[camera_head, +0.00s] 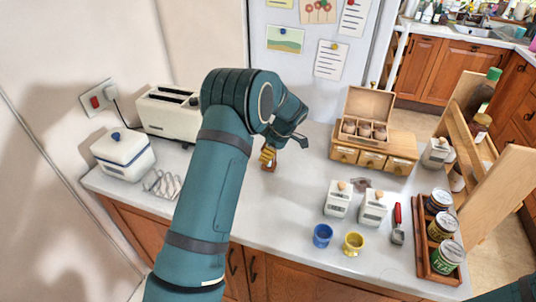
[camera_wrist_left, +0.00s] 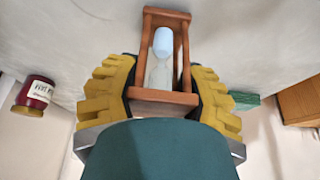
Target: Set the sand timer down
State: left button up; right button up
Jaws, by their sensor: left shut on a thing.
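The sand timer (camera_wrist_left: 163,60) has a reddish-brown wooden frame around a glass with pale blue-white contents. In the left wrist view it stands between the two yellow finger pads of my left gripper (camera_wrist_left: 162,102), which is shut on it. In the head view my left gripper (camera_head: 267,153) is over the white counter (camera_head: 290,215), left of the wooden drawer box. Only a small brown part of the sand timer (camera_head: 269,166) shows below the fingers. I cannot tell whether its base touches the counter. My right gripper is not in view.
A toaster (camera_head: 168,113) and a white lidded box (camera_head: 124,154) stand left. The drawer box (camera_head: 372,150) stands right. Nearer are two grey-white canisters (camera_head: 338,199), a blue cup (camera_head: 322,236), a yellow cup (camera_head: 353,243) and a jar rack (camera_head: 423,263). Counter right of the gripper is clear.

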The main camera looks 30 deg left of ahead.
pick_arm(q)
jog(key=shift+f, duration=0.25)
jog(key=shift+f, duration=0.15)
jog(key=o, duration=1.2)
